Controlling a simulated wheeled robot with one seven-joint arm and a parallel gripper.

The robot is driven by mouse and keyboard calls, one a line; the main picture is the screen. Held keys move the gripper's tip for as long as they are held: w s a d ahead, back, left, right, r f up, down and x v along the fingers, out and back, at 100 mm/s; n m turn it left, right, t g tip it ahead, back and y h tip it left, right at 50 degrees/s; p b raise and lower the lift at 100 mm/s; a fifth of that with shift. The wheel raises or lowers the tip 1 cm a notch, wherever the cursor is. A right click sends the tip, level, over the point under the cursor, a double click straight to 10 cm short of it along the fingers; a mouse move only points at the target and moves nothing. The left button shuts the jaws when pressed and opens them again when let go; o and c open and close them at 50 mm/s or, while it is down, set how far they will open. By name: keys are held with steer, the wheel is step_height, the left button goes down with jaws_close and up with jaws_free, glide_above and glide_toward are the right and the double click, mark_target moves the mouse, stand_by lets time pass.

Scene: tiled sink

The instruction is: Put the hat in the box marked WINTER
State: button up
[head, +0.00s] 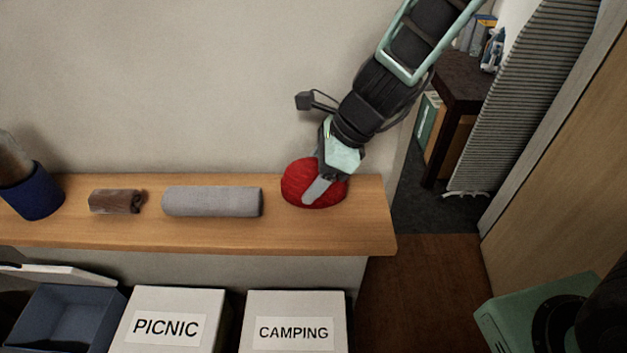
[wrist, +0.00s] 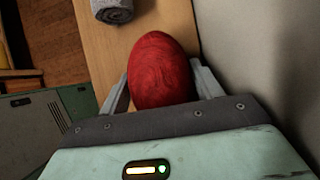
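The red rounded knit-looking hat (head: 296,181) sits at the right end of the wooden shelf. My gripper (head: 322,190) reaches down over it from the upper right, one finger lying across its near side. In the wrist view the hat (wrist: 162,70) fills the space between my two fingers (wrist: 160,88), one at each side. The fingers are apart, close against its sides; I cannot tell whether they press on it. No label reading WINTER shows. An open dark blue box (head: 23,323) stands at the lower left, its front cut off by the picture edge.
The wooden shelf (head: 225,236) also bears a rolled grey towel (head: 212,201), a small brown roll (head: 115,201) and a blue pot (head: 33,193). White boxes marked PICNIC (head: 167,325) and CAMPING (head: 294,328) stand below it. A wall runs behind the shelf.

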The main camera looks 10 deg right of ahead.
steer(key=shift+c, duration=1.4)
steer(key=shift+r, duration=0.1)
